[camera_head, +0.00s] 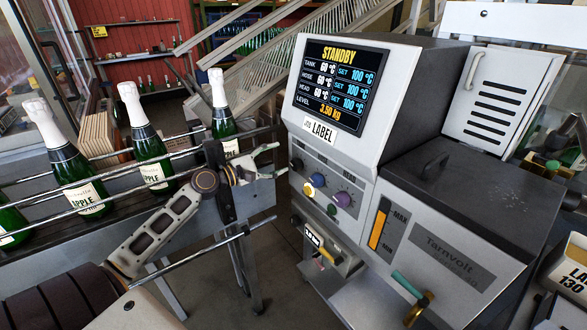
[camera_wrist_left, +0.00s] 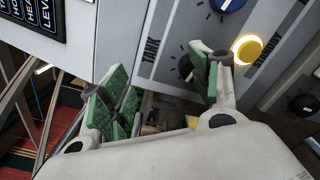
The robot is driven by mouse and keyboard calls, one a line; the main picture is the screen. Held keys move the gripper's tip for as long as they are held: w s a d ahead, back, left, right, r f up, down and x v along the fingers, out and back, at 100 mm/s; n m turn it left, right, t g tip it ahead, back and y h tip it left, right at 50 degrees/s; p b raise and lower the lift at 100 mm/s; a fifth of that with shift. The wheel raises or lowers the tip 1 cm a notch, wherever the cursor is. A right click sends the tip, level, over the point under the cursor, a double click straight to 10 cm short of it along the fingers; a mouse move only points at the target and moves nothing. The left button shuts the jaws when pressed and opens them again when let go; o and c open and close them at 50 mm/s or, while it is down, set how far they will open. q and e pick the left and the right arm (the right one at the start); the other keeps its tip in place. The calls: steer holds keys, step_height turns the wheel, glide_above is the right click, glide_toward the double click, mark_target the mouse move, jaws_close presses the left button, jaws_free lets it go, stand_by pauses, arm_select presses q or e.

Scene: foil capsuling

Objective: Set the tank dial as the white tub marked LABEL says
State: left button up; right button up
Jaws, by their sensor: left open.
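The machine's panel (camera_head: 360,172) has a row of dials: a black one (camera_head: 297,163) at the left, a blue one (camera_head: 317,180) and a purple one (camera_head: 343,199). My left gripper (camera_head: 276,161) is open and empty, just left of the black dial. In the left wrist view the black dial (camera_wrist_left: 186,68) shows between the green finger pads, nearer the right one; contact is unclear. A white tub (camera_head: 553,280) at the right edge is cut off; "LA" and "130" show. My right gripper is out of view.
The screen (camera_head: 336,85) reads STANDBY, with tank, hose and head at 60 °C, set 100 °C. A yellow button (camera_head: 308,189) and a green one (camera_head: 331,209) sit below the dials. Bottles (camera_head: 149,150) stand between conveyor rails at left.

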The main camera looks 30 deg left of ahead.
arm_select(q)
steer(key=b, duration=0.2)
glide_toward(294, 166)
steer(key=w, duration=0.2)
steer(key=shift+d+p+x, duration=0.15)
steer(key=shift+p+x, duration=0.05)
steer(key=shift+x, duration=1.4)
steer(key=shift+d+p+x, duration=0.15)
steer(key=shift+x, duration=1.45)
steer(key=shift+w+d, duration=0.3)
steer(key=shift+w, duration=0.3)
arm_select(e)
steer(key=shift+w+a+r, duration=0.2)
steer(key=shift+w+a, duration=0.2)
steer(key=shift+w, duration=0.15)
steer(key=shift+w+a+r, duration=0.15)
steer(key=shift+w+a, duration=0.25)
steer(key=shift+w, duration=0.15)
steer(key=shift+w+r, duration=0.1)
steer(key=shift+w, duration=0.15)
arm_select(q)
steer(key=c, duration=1)
steer(key=shift+c, duration=0.2)
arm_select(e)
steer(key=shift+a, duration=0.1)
